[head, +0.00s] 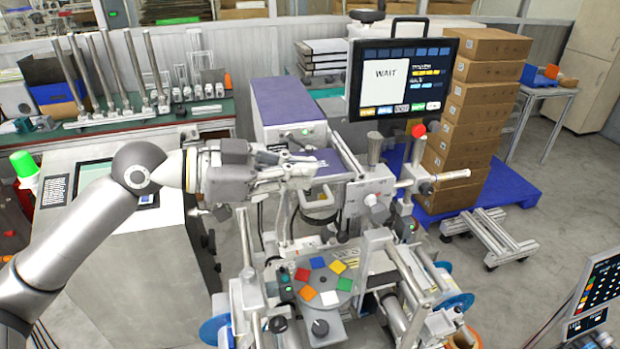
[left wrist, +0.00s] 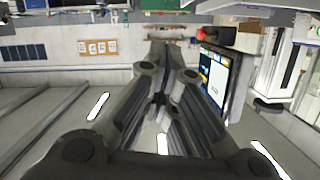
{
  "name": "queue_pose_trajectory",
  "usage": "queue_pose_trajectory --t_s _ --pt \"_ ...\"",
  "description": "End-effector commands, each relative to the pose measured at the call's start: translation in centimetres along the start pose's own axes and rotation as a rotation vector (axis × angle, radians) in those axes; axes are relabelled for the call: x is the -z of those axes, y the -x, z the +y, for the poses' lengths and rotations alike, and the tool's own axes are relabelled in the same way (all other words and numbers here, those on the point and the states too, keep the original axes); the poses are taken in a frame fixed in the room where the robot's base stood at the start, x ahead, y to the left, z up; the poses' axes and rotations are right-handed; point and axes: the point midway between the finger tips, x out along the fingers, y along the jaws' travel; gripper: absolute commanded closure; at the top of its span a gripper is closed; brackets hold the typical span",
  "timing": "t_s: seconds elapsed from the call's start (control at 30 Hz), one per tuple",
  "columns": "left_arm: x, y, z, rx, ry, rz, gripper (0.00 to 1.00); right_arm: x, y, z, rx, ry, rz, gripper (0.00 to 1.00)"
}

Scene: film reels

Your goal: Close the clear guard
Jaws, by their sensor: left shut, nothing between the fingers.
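I cannot make out the clear guard for certain in either view; its see-through panel does not stand out from the machine. The machine (head: 345,255) stands in the lower middle of the head view, with metal posts, rails and a dark disc carrying coloured squares (head: 322,283). My left gripper (head: 318,163) reaches in from the left, above and behind the disc, and points right. It is shut and empty, in front of the purple-topped unit. In the left wrist view, its dark fingers (left wrist: 165,95) are close together. My right gripper is not in view.
A monitor reading WAIT (head: 398,80) stands behind the machine, right of my left gripper; it also shows in the left wrist view (left wrist: 213,80). A red-topped knob (head: 418,131) stands below it. Stacked cartons (head: 470,125) rest on a blue pallet (head: 500,188).

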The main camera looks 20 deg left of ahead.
Motion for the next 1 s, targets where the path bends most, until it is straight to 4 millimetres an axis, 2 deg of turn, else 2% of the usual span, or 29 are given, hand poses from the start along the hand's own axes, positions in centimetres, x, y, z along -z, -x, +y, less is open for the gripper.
queue_pose_trajectory --t_s 0.03,0.17,0.2,0.3,0.5,0.7,1.0 --pt "0.5 -0.7 -0.1 -0.001 0.004 0.003 1.0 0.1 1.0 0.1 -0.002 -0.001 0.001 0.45" --pt "0.3 -2.5 0.0 -0.003 0.004 0.001 1.0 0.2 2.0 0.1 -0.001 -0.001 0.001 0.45" --pt "-0.7 -2.5 0.0 -0.002 0.007 -0.003 1.0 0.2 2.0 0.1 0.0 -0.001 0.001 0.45" --pt "-1.9 -2.8 0.0 -0.001 0.007 -0.003 1.0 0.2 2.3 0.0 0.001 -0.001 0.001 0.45" --pt "-3.5 -3.1 0.0 0.0 0.003 -0.001 1.0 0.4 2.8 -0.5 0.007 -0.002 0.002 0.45" --pt "-4.0 -3.2 0.0 0.001 0.001 -0.001 1.0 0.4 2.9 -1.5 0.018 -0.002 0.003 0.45" --pt "-4.0 -3.3 0.0 0.0 0.001 -0.001 1.0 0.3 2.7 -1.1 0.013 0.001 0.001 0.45"
